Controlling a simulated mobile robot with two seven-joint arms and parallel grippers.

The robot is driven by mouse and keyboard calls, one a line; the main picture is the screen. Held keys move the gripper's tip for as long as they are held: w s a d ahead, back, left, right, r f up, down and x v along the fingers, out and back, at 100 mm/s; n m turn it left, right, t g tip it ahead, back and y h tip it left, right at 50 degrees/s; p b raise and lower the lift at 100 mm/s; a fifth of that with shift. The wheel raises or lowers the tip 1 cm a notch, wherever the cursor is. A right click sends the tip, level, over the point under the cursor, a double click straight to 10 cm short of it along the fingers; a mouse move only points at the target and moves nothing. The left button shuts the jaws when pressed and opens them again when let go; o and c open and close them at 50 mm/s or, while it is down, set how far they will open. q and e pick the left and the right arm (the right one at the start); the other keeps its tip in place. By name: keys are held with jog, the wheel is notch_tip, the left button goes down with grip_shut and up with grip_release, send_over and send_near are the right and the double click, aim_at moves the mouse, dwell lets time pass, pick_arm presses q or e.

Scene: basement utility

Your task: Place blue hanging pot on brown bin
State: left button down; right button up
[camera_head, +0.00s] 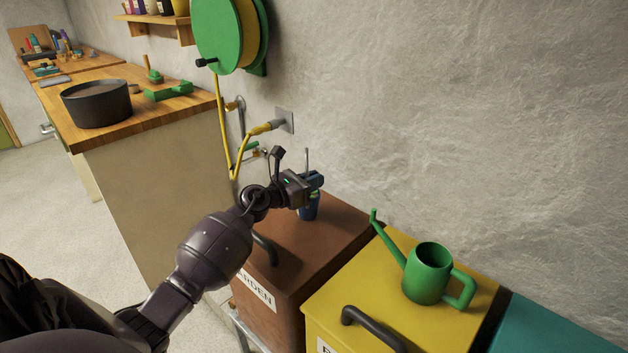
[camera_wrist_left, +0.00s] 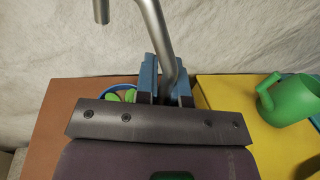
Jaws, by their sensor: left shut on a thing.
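The blue hanging pot (camera_head: 309,210) is over the brown bin (camera_head: 335,226), toward the back of its lid. I cannot tell whether its base touches the lid. My left gripper (camera_head: 316,182) is above the pot, shut on its grey metal hanger. In the left wrist view, the hanger (camera_wrist_left: 158,38) rises between the blue-padded fingers of the left gripper (camera_wrist_left: 167,82). A bit of the pot's blue rim (camera_wrist_left: 103,92) with green leaves shows left of the fingers; the rest is hidden behind the gripper body. My right gripper is not in view.
Right of the brown bin stands a yellow bin (camera_head: 345,297) with a green watering can (camera_head: 428,272) on it, then a teal bin (camera_head: 545,325). A wall tap with a yellow hose (camera_head: 236,160) is behind left. A wooden counter (camera_head: 135,128) holds a dark pot.

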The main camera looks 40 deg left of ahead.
pick_arm(q)
jog(key=c, duration=1.2)
grip_release()
jog(key=shift+r, duration=0.3)
jog(key=v, duration=1.2)
jog(key=shift+f+p, duration=0.1)
jog(key=shift+p, duration=0.25)
